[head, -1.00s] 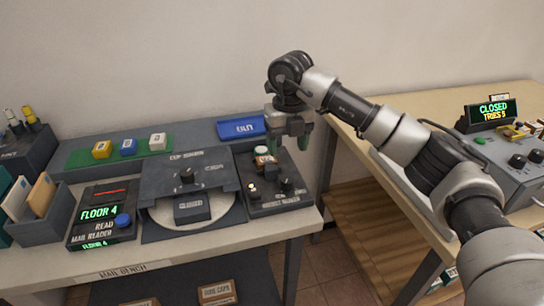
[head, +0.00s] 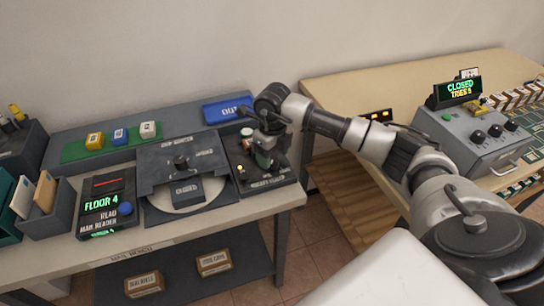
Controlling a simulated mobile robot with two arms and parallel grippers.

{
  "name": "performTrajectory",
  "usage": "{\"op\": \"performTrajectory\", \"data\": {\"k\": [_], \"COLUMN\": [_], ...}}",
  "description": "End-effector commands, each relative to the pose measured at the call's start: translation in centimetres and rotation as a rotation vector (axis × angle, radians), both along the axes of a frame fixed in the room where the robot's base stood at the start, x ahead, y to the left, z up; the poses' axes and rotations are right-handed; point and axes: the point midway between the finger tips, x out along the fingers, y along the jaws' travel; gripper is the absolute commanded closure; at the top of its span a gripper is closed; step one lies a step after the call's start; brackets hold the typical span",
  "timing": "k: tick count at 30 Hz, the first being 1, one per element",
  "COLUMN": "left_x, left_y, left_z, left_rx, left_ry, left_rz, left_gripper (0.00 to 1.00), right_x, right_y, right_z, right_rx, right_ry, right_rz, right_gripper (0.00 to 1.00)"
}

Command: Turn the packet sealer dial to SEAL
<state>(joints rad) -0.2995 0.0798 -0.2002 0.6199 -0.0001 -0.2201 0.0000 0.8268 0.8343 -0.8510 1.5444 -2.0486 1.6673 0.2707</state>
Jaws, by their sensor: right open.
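The packet sealer (head: 247,178) is the dark box at the right end of the mail bench, its front label too small to read surely. A small pale knob (head: 240,169) shows on its left side. My left gripper is not in view.
A blue tray (head: 228,108) lies behind. On the right table, a grey console (head: 480,140) carries a CLOSED display (head: 460,88). A floor gap separates the tables.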

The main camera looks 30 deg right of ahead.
Motion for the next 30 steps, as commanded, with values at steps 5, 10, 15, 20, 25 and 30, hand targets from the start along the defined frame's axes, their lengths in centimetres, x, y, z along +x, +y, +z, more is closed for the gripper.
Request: {"op": "performTrajectory", "data": {"k": [5, 10, 15, 20, 25, 30], "left_x": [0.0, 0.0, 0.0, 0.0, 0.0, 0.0], "left_y": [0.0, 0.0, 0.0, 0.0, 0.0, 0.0], "left_z": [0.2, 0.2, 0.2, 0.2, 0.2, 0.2], "left_rx": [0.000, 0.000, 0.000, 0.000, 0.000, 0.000], "left_ry": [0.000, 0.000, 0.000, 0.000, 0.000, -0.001], "left_rz": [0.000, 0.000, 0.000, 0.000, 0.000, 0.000], "left_gripper": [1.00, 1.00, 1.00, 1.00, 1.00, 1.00], "right_x": [0.0, 0.0, 0.0, 0.0, 0.0, 0.0], "right_y": [0.0, 0.0, 0.0, 0.0, 0.0, 0.0], "right_z": [-1.6, -1.9, -1.9, -1.8, -1.8, -1.8], "right_rx": [0.001, 0.000, 0.000, 0.000, 0.000, 0.000], "right_ry": [0.000, -0.001, -0.001, -0.001, -0.001, -0.001], "right_rz": [-0.001, -0.001, -0.001, -0.001, -0.001, -0.079], "right_gripper": [0.37, 0.37, 0.40, 0.64, 0.86, 0.86]}}
